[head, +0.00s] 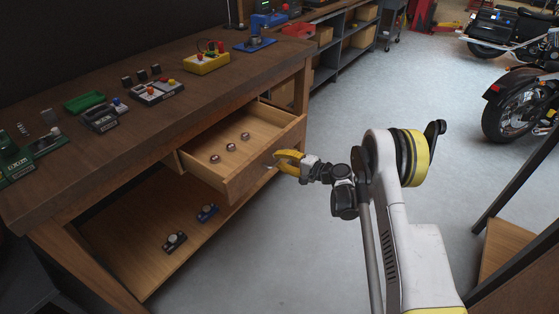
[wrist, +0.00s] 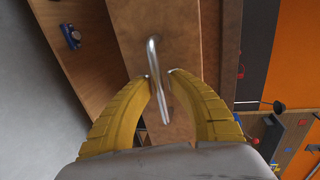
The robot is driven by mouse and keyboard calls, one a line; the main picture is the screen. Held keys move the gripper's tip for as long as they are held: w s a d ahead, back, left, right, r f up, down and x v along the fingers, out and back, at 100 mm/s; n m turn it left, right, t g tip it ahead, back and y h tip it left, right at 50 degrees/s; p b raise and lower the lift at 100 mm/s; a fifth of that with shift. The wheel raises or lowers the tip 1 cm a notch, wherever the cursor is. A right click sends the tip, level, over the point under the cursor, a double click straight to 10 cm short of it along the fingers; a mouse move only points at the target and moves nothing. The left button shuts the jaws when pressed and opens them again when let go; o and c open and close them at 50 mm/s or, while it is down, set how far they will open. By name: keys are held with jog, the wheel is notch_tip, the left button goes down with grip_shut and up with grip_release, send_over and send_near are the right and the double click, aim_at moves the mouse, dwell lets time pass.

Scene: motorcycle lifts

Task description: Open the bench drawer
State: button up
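The wooden bench drawer (head: 235,178) stands pulled out from under the workbench top, with several small metal rings (head: 231,148) inside. Its front also shows in the wrist view (wrist: 187,45). The drawer handle (wrist: 154,55) is a thin bent silver bar on that front. My gripper (head: 277,157) is at the drawer front in the head view, its yellow fingers hiding most of the handle. In the wrist view the fingertips (wrist: 160,75) are close together, one on each side of the bar. A narrow gap seems to show on the right side.
The workbench top (head: 190,98) carries a green tray (head: 85,101), a yellow box (head: 206,63) and other small devices. A lower shelf (head: 135,232) holds two small devices. Grey floor (head: 330,120) is clear right of the bench. Motorcycles (head: 515,105) stand far right; a dark frame is at lower right.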

jog(key=shift+o, duration=0.5)
jog(key=shift+s+d+r, duration=0.1)
jog(key=shift+s+d, duration=0.1)
jog(key=shift+d, duration=0.1)
jog(key=v, duration=1.1)
jog(key=shift+s+d, duration=0.1)
jog(key=shift+s, duration=0.05)
